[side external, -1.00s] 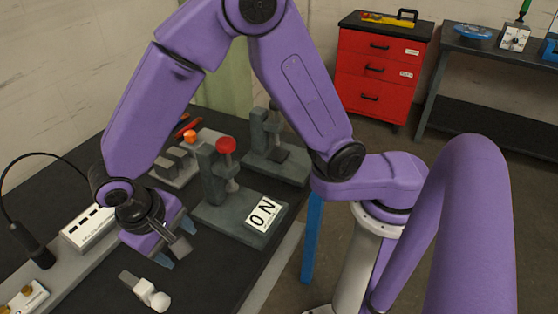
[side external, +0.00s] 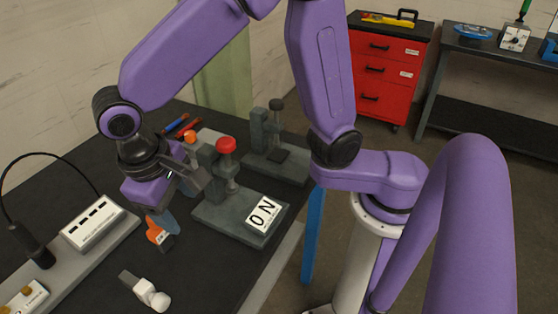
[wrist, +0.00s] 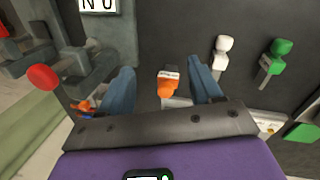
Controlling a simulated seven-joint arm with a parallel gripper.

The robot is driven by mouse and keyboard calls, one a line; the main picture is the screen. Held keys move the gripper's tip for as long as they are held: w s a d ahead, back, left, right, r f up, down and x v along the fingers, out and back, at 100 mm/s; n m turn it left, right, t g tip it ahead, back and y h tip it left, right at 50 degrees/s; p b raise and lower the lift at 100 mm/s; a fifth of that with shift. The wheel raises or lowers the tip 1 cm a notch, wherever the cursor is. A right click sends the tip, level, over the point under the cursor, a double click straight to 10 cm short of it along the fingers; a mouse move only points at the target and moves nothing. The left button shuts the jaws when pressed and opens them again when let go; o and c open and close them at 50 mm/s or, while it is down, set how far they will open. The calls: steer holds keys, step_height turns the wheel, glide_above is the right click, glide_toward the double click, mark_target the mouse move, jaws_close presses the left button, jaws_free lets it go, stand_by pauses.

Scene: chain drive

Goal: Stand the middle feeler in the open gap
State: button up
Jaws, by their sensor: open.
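Feelers with coloured ends lie on the dark bench top. The orange feeler (side external: 158,236) is just below my gripper (side external: 165,222); in the wrist view the orange feeler (wrist: 167,84) shows between the two spread blue fingers of my gripper (wrist: 162,86). My gripper is open and not closed on it. The white feeler (side external: 150,293) lies nearer the front edge, and the white feeler (wrist: 222,52) is right of the orange one in the wrist view. A green feeler (wrist: 276,55) is farther right. I cannot tell which gap is the open one.
A white slotted box (side external: 92,222) stands on a grey base at left. A grey fixture with a red knob (side external: 226,145) and an "NO" sign (side external: 263,215) stands right of my gripper. Another grey fixture (side external: 272,140) is behind. Bench around the white feeler is clear.

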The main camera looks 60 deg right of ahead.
steer(key=s+d+n+y, duration=0.1)
steer(key=s+d+n, duration=0.3)
steer(key=d, duration=0.4)
steer(key=s+d+n+y, duration=0.1)
steer(key=s+d+n, duration=0.2)
steer(key=s+d, duration=0.3)
steer(key=shift+d+n, duration=0.4)
steer(key=shift+d, duration=0.9)
steer(key=shift+r, duration=0.1)
steer(key=s+d+n, duration=0.2)
steer(key=s+d, duration=0.2)
steer(key=shift+s+d+f+y, duration=0.15)
steer(key=shift+s+f+y, duration=0.15)
steer(key=shift+s+y, duration=0.1)
steer(key=shift+o, duration=0.2)
steer(key=shift+w, duration=0.1)
